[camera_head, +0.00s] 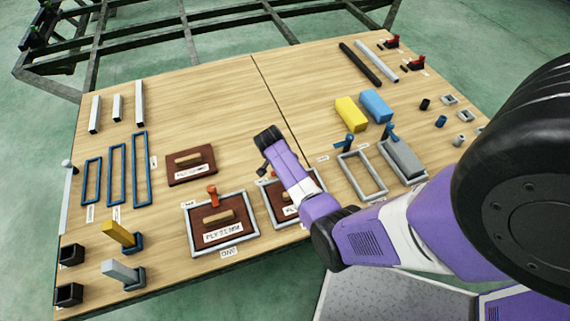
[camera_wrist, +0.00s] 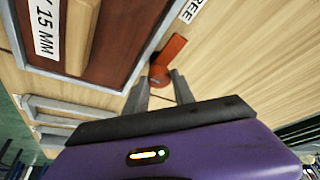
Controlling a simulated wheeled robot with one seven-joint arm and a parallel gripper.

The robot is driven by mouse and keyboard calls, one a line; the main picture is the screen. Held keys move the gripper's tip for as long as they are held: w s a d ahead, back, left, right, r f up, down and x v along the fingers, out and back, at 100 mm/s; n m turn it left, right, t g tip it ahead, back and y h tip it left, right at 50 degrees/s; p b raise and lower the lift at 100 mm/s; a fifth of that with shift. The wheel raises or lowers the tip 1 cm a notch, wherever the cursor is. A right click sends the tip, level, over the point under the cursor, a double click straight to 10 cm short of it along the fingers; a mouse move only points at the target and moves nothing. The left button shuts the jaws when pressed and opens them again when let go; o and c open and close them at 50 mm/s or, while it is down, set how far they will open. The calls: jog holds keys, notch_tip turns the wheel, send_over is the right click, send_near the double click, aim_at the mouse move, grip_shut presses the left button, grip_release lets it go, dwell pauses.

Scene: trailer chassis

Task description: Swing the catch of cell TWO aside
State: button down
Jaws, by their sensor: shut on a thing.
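In the wrist view the orange-red catch (camera_wrist: 172,52) has a round end near the fingertips, and its bar points up and right toward a label ending in "REE". The bar lies outside the grey frame (camera_wrist: 152,50), clear of the brown board (camera_wrist: 110,55) inside it. My gripper (camera_wrist: 163,82) is shut on the catch near its round end. In the head view my arm covers most of this catch and part of the framed cell (camera_head: 272,222). The cell's number cannot be read. Its left neighbour, cell ONE (camera_head: 190,235), has its orange catch (camera_head: 212,192) at the top edge.
A loose brown board with a handle (camera_head: 190,165) lies behind the cells. Two grey frames with blue catches (camera_head: 349,143) stand to the right, one holding a grey block (camera_head: 404,158). Yellow (camera_head: 350,112) and blue (camera_head: 376,105) blocks lie behind them. The table's middle back is clear.

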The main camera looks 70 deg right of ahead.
jog(key=c, duration=1.1)
grip_release()
jog(key=shift+p+v, duration=1.05)
jog(key=shift+v, duration=2.85)
